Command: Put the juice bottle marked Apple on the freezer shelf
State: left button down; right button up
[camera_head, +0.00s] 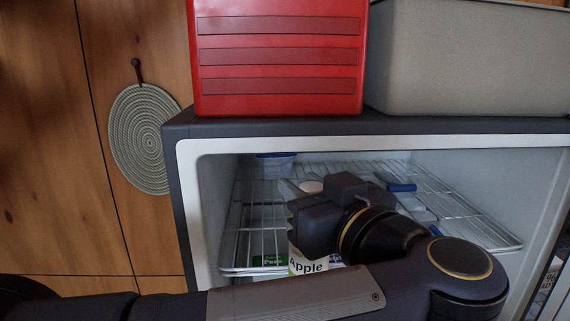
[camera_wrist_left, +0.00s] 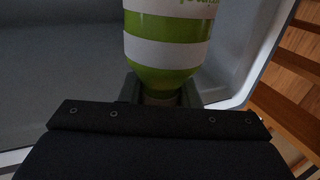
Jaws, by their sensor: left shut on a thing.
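The juice bottle marked Apple (camera_head: 306,264) shows below my left gripper in the head view, with its white label and the word Apple partly visible. My left gripper (camera_head: 314,221) is inside the freezer opening and shut on the bottle. In the left wrist view the bottle (camera_wrist_left: 168,50) has green and white bands and sits between the fingers at its narrow end. The wire freezer shelf (camera_head: 430,188) spans the compartment behind the gripper. My left forearm hides the lower part of the bottle and the shelf front. My right gripper is not in view.
A blue-lidded tub (camera_head: 275,163) stands at the back left of the shelf. Blue and pale items (camera_head: 402,187) lie to the right of the gripper. A green pack (camera_head: 270,260) is beside the bottle. A red box (camera_head: 278,60) and a grey bin (camera_head: 470,60) stand on top of the freezer.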

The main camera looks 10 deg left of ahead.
pick_arm(q)
jog(key=p+x, duration=0.1)
jog(key=x, duration=1.1)
jog(key=shift+w+a+p, duration=0.2)
jog(key=shift+w+p, duration=0.15)
jog(key=shift+f, duration=0.25)
jog(key=c, duration=1.1)
grip_release()
jog(key=shift+f, duration=0.1)
jog(key=v, duration=0.4)
jog(key=b+v, duration=0.1)
jog(key=v, duration=0.7)
jog(key=shift+r+b, duration=0.25)
jog(key=shift+b, duration=0.05)
